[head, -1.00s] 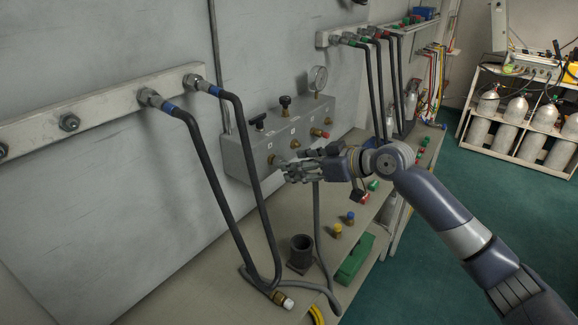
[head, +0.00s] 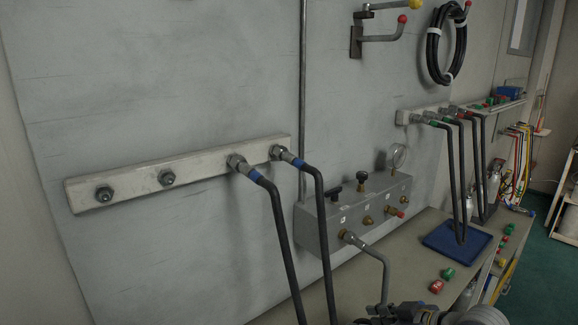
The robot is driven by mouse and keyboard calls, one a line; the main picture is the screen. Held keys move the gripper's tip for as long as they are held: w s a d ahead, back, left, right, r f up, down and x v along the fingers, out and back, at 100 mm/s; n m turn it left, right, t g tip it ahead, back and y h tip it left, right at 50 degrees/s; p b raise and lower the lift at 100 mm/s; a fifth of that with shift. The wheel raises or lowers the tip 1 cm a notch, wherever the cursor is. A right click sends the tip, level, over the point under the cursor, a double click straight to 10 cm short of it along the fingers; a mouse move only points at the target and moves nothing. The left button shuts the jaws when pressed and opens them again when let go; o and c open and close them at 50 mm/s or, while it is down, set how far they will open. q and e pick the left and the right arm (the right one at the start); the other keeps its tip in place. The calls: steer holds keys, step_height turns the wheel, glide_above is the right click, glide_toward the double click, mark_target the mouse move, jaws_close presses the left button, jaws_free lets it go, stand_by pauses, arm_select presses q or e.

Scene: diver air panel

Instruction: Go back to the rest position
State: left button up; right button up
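The grey air panel box (head: 320,232) is on the wall above the bench, with black knobs, a round gauge (head: 397,157) and brass outlets (head: 369,220) on its front. A grey hose (head: 384,265) runs from the leftmost outlet fitting (head: 347,237), bends and drops out of sight behind my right gripper. My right gripper (head: 380,310) is at the bottom edge, below the panel and partly cut off. Its fingers are small and dark, and I cannot tell whether they are open or touch the hose. My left gripper is not in view.
Two black hoses with blue bands (head: 287,240) hang from the white wall rail (head: 130,185) at left. Black hoses (head: 456,180) hang at right above a blue tray (head: 456,238) on the bench (head: 410,240). Red and green caps (head: 437,286) lie near the bench's front edge.

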steer(key=s+a+f+m+g+h, duration=0.1)
steer(key=s+f+m+h, duration=0.1)
steer(key=s+f, duration=0.6)
steer(key=s+a+f+m+g+h, duration=0.1)
steer(key=s+f+h, duration=0.1)
steer(key=s+f, duration=0.6)
steer(key=s+d+m+g+h, duration=0.1)
steer(key=s+d+m, duration=0.1)
steer(key=s, duration=0.4)
steer(key=s+d+m+g+h, duration=0.1)
steer(key=s+d+h, duration=0.15)
steer(key=s, duration=0.45)
step_height(320, 180, down, 28)
steer(key=s+g, duration=0.2)
steer(key=s+d+f+b, duration=0.1)
steer(key=s+d+f, duration=0.2)
steer(key=s+f, duration=1.2)
steer(key=shift+s+g+y, duration=0.35)
steer(key=shift+s+g, duration=0.05)
steer(key=shift+s, duration=0.05)
